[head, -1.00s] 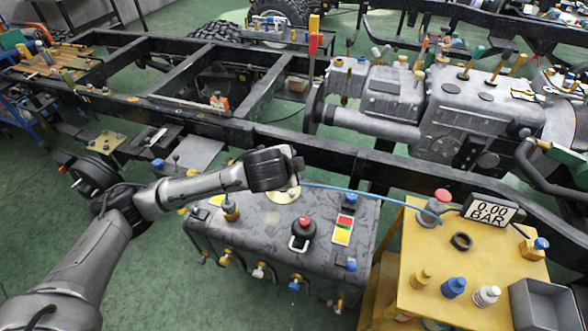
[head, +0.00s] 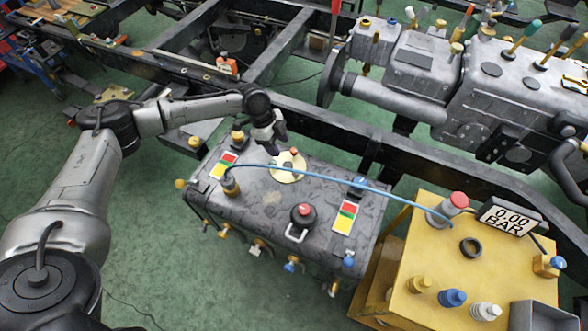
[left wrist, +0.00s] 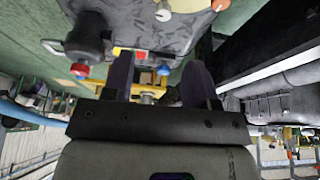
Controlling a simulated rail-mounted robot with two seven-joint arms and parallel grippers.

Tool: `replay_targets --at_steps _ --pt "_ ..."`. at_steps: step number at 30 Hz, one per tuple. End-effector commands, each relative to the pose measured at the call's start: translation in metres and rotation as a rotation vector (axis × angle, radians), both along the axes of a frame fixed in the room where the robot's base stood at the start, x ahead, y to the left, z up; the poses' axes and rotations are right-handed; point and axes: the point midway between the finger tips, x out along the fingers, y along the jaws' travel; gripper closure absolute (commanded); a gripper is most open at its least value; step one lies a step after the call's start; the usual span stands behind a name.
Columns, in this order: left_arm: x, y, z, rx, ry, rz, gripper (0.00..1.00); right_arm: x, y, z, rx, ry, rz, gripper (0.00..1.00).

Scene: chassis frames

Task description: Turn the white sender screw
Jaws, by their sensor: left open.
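The dark fuel tank (head: 265,215) has a round cream sender plate (head: 284,176) on its top, with a small orange-topped part (head: 294,153) at its far edge. My left gripper (head: 274,147) points down just above and beside the far left edge of the plate. In the left wrist view its two fingers (left wrist: 160,85) are apart with nothing held. That view shows part of the cream plate (left wrist: 188,4) at the top edge, with a small pale screw-like part (left wrist: 163,14) beside it. I cannot make out the white screw clearly in the head view. My right gripper is out of view.
A black red-topped cap (head: 303,217) stands on the tank. A black chassis rail (head: 350,140) runs behind it.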

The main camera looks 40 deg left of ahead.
Motion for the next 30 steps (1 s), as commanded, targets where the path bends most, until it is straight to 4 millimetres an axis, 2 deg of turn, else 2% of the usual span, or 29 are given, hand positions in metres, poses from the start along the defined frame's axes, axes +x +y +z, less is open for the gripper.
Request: replay_targets --at_steps 18,24,30 --pt "0.011 -0.038 -0.097 0.001 0.0 -0.002 0.47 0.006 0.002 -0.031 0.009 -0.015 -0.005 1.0" --pt "0.013 -0.046 -0.115 0.0 -0.001 -0.002 0.47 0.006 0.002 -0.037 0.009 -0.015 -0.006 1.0" --pt "0.014 -0.049 -0.122 0.001 0.0 -0.002 0.47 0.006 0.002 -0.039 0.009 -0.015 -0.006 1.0"
